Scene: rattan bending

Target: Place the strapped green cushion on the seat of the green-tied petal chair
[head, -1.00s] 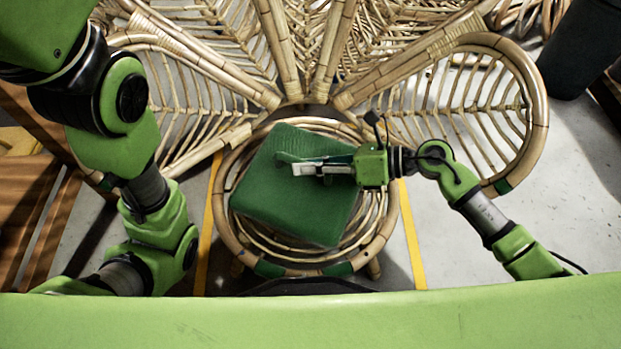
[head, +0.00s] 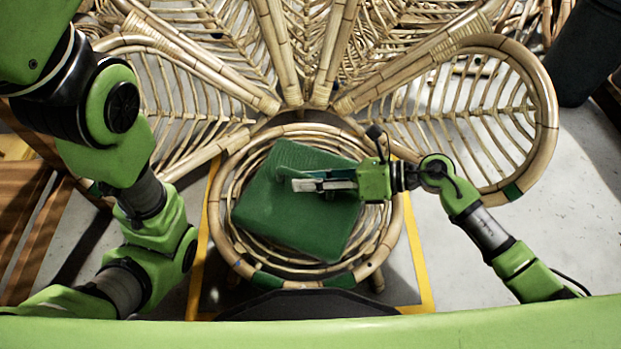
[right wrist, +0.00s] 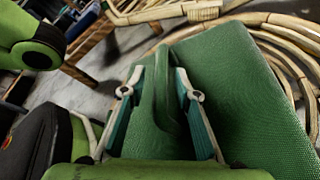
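The green cushion (head: 290,222) is over the round rattan seat of the petal chair (head: 228,248), inside its rim in the head view, turned a little. I cannot tell whether it touches the seat. Green ties (head: 268,280) mark the seat's front rim. My right gripper (head: 308,185) is over the cushion, shut on its green strap. In the right wrist view the strap (right wrist: 164,95) stands between the two fingers (right wrist: 160,88), with the cushion (right wrist: 245,95) behind. My left arm is at the left; its gripper is not in view.
The chair's fan-shaped rattan back (head: 215,75) rises behind the seat, with a wide petal (head: 540,130) at right. Brown wooden slats (head: 30,205) stand at left and a dark bin (head: 590,50) at top right. Yellow floor lines (head: 418,255) flank the seat.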

